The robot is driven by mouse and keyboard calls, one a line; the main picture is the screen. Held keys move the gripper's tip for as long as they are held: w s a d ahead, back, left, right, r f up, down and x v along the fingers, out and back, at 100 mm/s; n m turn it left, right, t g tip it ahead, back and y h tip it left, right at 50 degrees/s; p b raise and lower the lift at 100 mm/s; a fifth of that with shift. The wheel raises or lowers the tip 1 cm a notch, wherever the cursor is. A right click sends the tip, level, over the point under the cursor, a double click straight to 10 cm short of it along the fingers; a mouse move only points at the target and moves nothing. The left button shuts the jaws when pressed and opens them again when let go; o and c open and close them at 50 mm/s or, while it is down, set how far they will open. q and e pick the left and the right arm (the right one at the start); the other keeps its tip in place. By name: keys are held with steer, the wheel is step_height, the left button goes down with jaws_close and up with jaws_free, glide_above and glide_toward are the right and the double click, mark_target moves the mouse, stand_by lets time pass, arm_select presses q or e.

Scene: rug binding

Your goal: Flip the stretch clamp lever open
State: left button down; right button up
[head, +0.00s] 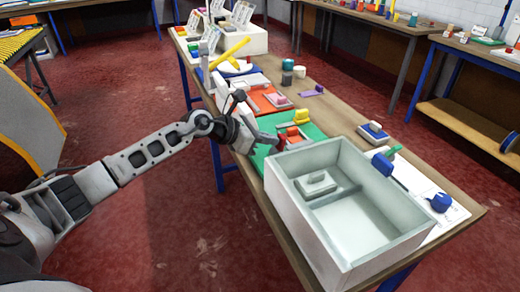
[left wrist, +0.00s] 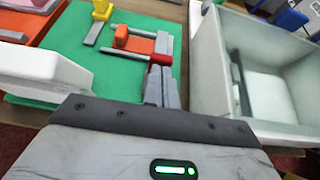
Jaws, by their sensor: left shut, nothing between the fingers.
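A green board (head: 312,131) lies on the table beside the grey bin, and it also shows in the left wrist view (left wrist: 60,68). On it is a clamp-like fixture with grey bars, an orange block (left wrist: 121,36) and a bar with a red knob (left wrist: 161,59); which part is the stretch clamp lever I cannot tell for certain. My left gripper (head: 272,146) is low over the board, its fingers shut and empty. In the left wrist view its fingertips (left wrist: 162,80) appear just below the red knob; whether they touch it I cannot tell. My right gripper is not in view.
The open grey bin (head: 285,215) stands close on the right of the green board, with a small block (head: 316,183) inside. A yellow piece (head: 301,117) is at the board's far side. An orange board (head: 268,101) lies beyond. Blue tools are right of the bin.

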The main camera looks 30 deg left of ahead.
arm_select(q)
steer(key=shift+w+d+r, duration=0.1)
steer(key=shift+d+r, duration=0.05)
steer(key=shift+r+p, duration=0.65)
steer(key=shift+r, duration=0.1)
steer(key=s+a+r, duration=0.2)
steer(key=r, duration=0.3)
steer(key=s+a+r+b, duration=0.1)
steer(key=s+a+r, duration=0.1)
steer(key=r, duration=0.4)
steer(key=shift+s, duration=0.85)
